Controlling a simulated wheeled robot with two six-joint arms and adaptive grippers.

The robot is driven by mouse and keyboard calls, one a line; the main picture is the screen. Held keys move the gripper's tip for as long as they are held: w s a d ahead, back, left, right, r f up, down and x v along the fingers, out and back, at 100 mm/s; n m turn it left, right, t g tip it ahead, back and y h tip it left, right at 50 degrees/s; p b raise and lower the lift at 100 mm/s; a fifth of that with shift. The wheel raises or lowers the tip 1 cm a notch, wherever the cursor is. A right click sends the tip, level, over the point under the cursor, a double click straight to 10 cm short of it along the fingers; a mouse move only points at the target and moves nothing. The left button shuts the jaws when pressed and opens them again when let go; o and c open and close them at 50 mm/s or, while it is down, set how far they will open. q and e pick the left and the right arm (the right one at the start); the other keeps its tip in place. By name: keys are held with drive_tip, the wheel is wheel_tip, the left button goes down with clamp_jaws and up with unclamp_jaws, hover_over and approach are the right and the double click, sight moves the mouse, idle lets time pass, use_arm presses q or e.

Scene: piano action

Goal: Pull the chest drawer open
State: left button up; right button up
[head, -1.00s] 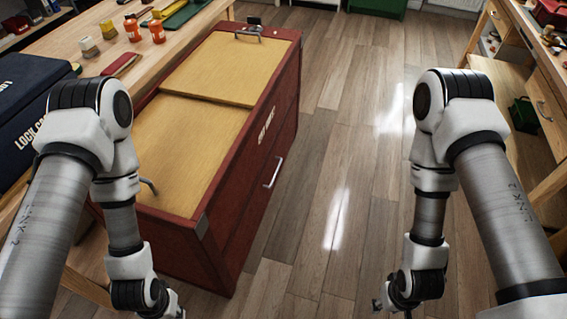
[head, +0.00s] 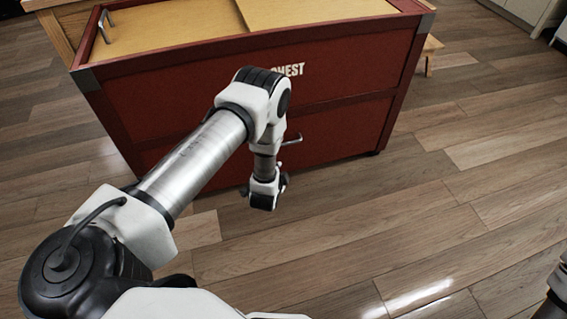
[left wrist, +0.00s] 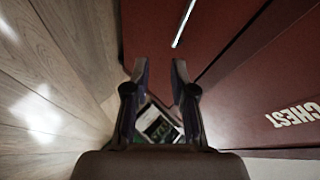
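The red chest (head: 150,105) stands across the upper part of the head view, its front facing me. Its lower front panel, the drawer (head: 340,135), looks flush with the front. A metal bar handle (head: 294,139) juts from it, partly hidden behind my left arm; the handle also shows in the left wrist view (left wrist: 184,23). My left gripper (left wrist: 160,70) has its fingers spread with nothing between them. The handle lies ahead of the fingertips, apart from them. My right gripper is out of view.
The chest top has pale wooden lids (head: 180,30) and a metal handle (head: 104,25). A wooden bench (head: 62,38) stands behind it. Plank floor (head: 440,210) is clear in front and to the right. Part of my right arm shows at the lower right edge.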

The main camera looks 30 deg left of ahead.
use_arm(q)
drive_tip(key=w+a+f+m+t+y+b, duration=0.1)
drive_tip(key=w+a+f+b, duration=0.1)
drive_tip(key=w, duration=0.3)
drive_tip(key=w+a+f+m+t+y+b, duration=0.1)
drive_tip(key=w+a+f+b, duration=0.1)
drive_tip(key=w+a+b, duration=0.2)
drive_tip(key=w+a+f+m+t+y+b, duration=0.1)
drive_tip(key=w+a+f+b, duration=0.2)
drive_tip(key=w, duration=0.3)
drive_tip(key=shift+a+f+t+b, duration=0.1)
drive_tip(key=shift+a+t+b, duration=0.2)
drive_tip(key=shift+b, duration=0.45)
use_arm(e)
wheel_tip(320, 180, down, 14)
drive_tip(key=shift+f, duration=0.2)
use_arm(q)
drive_tip(key=shift+c, duration=0.4)
clamp_jaws()
